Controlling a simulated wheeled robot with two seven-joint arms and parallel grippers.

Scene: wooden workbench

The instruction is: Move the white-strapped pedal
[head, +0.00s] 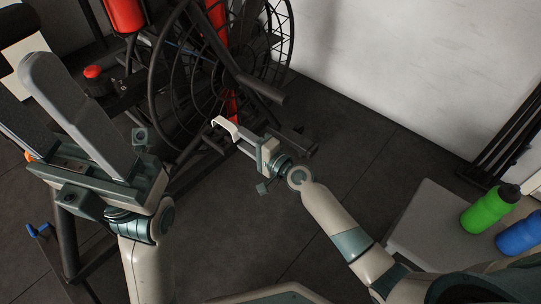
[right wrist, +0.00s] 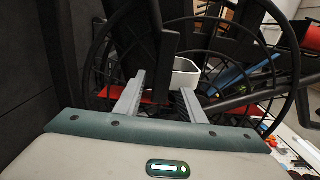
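The pedal's white strap (head: 226,126) shows at the side of a black exercise bike, just beyond my right gripper's fingertips. In the right wrist view the white strap (right wrist: 186,74) lies ahead, near the right fingertip, with dark bike parts beside it. The pedal body is hard to make out against the dark frame. My right gripper (head: 238,140) points at the strap with its fingers apart; in the right wrist view the gripper (right wrist: 162,86) has a clear gap between its fingers. I cannot tell whether a finger touches the strap. My left gripper (head: 22,84) is open, its two long grey fingers apart.
The bike's large spoked wheel (head: 225,65) and black crank arm (head: 262,88) are close to my right gripper. A grey box (head: 432,220) at right bears a green bottle (head: 487,211) and a blue bottle (head: 519,234). The dark floor (head: 345,145) between is clear.

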